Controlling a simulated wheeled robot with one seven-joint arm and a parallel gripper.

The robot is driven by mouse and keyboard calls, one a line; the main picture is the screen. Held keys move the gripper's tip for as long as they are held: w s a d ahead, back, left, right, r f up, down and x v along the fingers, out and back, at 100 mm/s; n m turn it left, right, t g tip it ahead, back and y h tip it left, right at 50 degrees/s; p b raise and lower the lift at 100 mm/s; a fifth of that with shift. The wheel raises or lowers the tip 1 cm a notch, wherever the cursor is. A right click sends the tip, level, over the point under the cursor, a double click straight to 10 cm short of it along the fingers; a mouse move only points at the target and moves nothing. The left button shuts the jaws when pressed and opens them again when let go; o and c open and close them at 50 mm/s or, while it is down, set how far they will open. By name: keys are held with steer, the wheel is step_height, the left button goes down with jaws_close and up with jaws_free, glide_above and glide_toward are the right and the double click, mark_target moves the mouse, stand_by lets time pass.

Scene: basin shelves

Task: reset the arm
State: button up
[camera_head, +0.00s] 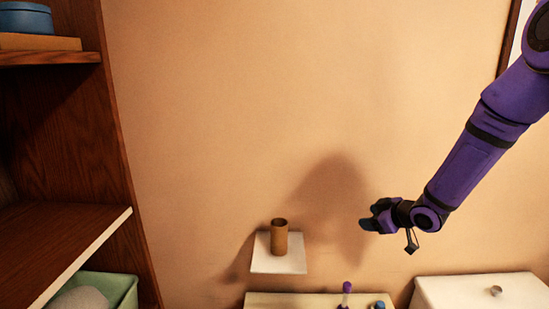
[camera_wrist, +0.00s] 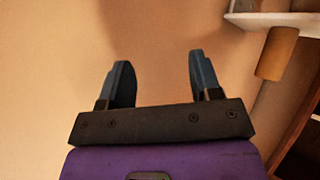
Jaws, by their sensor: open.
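My gripper (camera_head: 370,218) is at the end of my purple arm, which reaches in from the right in the head view. It is in front of the bare wall, to the right of a small white wall shelf. In the wrist view my gripper (camera_wrist: 160,80) shows two dark fingers spread apart with nothing between them, only plain wall beyond. A brown cylinder (camera_head: 280,238) stands upright on the small shelf, apart from my gripper. The cylinder also shows at the upper right of the wrist view (camera_wrist: 277,54).
The small white shelf (camera_head: 279,266) juts from the wall. A wooden shelf unit (camera_head: 75,150) on the left holds a blue round container (camera_head: 25,20) and a green bin (camera_head: 122,288). Below are a purple-topped item (camera_head: 346,290), a blue-topped item (camera_head: 379,305) and a white cistern-like box (camera_head: 460,290). The wall's middle is clear.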

steer(key=s+d+r+m+h, duration=0.35)
steer(key=s+r, duration=0.25)
steer(key=r, duration=0.3)
steer(key=s+d+r+m+h, duration=0.2)
steer(key=s+r+h, duration=0.3)
steer(key=r, duration=0.4)
steer(key=s+a+r+m+g+y, duration=0.1)
steer(key=s+r+m+g, duration=0.1)
steer(key=s, duration=1.1)
steer(key=s+a+r+m+g+y, duration=0.1)
steer(key=s+a+r+m+g, duration=0.1)
steer(key=s, duration=1)
steer(key=shift+s+a+r+m, duration=0.15)
steer(key=shift+s+r+m, duration=0.25)
steer(key=shift+r, duration=0.35)
